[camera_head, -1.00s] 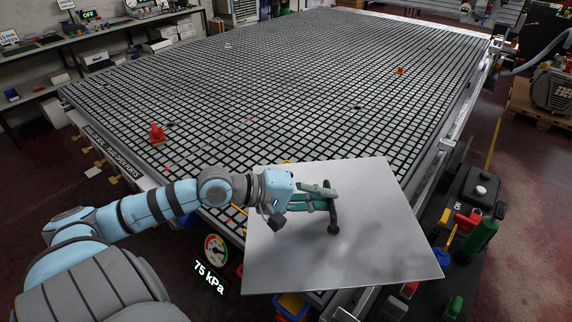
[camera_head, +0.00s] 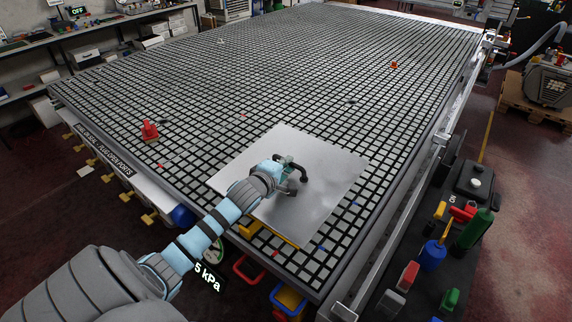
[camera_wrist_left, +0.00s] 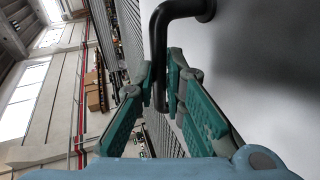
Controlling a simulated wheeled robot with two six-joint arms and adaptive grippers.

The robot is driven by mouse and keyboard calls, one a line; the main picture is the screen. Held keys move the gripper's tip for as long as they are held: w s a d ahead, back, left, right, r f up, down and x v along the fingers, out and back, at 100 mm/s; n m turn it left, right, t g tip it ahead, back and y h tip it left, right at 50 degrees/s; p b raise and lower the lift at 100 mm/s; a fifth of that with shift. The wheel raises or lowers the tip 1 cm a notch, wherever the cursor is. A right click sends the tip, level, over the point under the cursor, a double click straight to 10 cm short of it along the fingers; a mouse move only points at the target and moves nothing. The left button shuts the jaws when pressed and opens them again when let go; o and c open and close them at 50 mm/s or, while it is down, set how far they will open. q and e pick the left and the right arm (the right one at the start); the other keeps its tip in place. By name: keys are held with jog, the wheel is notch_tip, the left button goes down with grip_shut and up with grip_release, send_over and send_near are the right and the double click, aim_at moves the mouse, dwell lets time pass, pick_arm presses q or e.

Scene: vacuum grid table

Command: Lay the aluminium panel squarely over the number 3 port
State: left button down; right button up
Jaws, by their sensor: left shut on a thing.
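The aluminium panel (camera_head: 325,200) is a flat grey square sheet over the near corner of the black-and-grey grid table (camera_head: 300,80). It lies turned against the grid lines as seen in the head view; I cannot tell whether it touches the grid. My left gripper (camera_head: 290,167) is shut on the black handle (camera_head: 304,175) of the panel. In the left wrist view the green fingers (camera_wrist_left: 163,88) close on both sides of the bent handle bar (camera_wrist_left: 159,45). The number 3 port is not readable; the panel hides the grid beneath it. My right gripper is not in view.
A red cone-like piece (camera_head: 149,131) stands at the table's left edge, and an orange one (camera_head: 394,64) farther back. A yellow strip (camera_head: 275,234) shows by the panel's near edge.

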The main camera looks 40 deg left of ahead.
aim_at(287, 182)
pick_arm(q)
jog(key=shift+r, duration=0.15)
jog(key=shift+r+p, duration=0.2)
jog(key=shift+p, duration=0.35)
jog(key=shift+r+g+p, duration=0.25)
jog(key=shift+g+p, duration=0.15)
jog(key=shift+p, duration=0.75)
notch_tip(287, 182, down, 8)
jog(key=b, duration=0.5)
jog(key=shift+f, duration=0.15)
jog(key=shift+d+p, duration=0.1)
jog(key=shift+p, duration=0.25)
jog(key=shift+f+b, duration=0.45)
jog(key=shift+f, duration=0.25)
